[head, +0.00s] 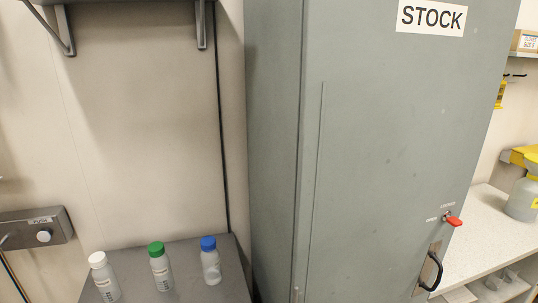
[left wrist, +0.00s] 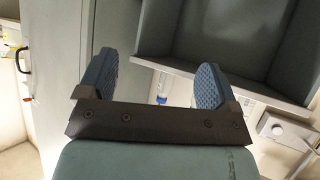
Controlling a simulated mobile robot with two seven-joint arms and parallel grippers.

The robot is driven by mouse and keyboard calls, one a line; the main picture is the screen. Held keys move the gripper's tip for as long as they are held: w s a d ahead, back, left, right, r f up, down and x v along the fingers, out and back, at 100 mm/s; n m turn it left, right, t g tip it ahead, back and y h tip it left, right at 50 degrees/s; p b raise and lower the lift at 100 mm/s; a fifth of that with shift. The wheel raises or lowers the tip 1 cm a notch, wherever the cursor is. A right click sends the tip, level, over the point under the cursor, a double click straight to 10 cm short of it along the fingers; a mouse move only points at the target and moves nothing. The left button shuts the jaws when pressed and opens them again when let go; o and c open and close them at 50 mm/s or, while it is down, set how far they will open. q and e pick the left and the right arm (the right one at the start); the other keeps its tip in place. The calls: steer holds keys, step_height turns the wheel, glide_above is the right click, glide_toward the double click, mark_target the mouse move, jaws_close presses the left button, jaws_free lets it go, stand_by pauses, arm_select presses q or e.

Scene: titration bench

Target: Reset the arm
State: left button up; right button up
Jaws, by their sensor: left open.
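My left gripper (left wrist: 153,88) shows in the left wrist view with its two blue padded fingers wide apart and nothing between them. Neither gripper shows in the head view. In the left wrist view the gripper is in front of the grey cabinet side and a grey shelf, touching neither as far as I can see. My right gripper is out of view.
A tall grey STOCK cabinet (head: 380,130) has a red latch (head: 454,221) and black handle (head: 431,272). White-capped (head: 104,277), green-capped (head: 160,267) and blue-capped (head: 210,261) bottles stand on a grey surface (head: 232,270) left of it. A pale counter (head: 485,235) lies right.

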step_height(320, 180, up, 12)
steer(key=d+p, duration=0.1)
steer(key=p, duration=1.3)
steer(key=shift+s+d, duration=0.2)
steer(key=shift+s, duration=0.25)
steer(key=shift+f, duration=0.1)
